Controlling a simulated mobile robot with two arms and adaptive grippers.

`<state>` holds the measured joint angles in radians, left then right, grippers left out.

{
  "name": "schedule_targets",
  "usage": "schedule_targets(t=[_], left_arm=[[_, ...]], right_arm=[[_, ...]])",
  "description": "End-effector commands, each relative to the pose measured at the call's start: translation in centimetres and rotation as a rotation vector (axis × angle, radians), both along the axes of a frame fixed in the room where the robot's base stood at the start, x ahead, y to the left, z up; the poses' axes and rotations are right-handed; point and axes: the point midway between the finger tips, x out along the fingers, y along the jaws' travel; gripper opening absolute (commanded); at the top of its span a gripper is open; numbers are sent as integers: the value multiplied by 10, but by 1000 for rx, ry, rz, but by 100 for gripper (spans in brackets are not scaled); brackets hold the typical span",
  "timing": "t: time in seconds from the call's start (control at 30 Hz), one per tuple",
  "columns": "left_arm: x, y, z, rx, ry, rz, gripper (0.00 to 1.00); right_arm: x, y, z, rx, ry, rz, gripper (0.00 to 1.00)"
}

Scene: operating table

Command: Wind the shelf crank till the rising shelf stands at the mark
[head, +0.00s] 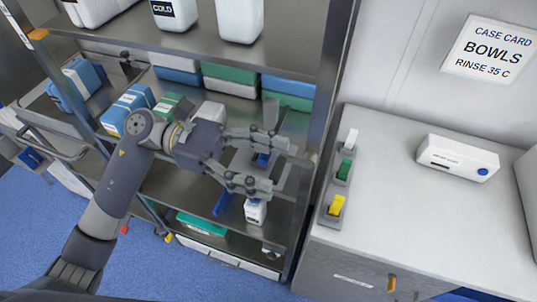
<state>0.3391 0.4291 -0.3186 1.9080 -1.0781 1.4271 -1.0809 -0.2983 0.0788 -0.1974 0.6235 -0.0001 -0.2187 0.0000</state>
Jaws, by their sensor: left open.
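My left gripper (291,174) reaches in from the left in front of the shelf unit. Its two fingers are spread apart and point right, near the unit's right post (318,120). A small blue piece (262,159) shows between the fingers; I cannot tell whether it belongs to the crank. No crank handle can be made out clearly, and the gripper and arm cover part of the shelves. Metal shelves (240,108) stand one above another; I cannot tell which one rises. I cannot make out the mark for certain. My right gripper is out of view.
Blue, green and white packs (230,80) fill the shelves. A white bottle (256,211) stands just below the fingers. On the right, a white counter (400,210) holds a white box (457,158) and yellow, green and white switches (337,206). Its middle is clear.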

Motion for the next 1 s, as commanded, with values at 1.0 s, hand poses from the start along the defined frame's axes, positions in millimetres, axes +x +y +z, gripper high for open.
schedule_targets(t=[1.0], left_arm=[[-4, -6, 4, 79, -29, -8, 23]], right_arm=[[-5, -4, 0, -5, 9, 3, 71]])
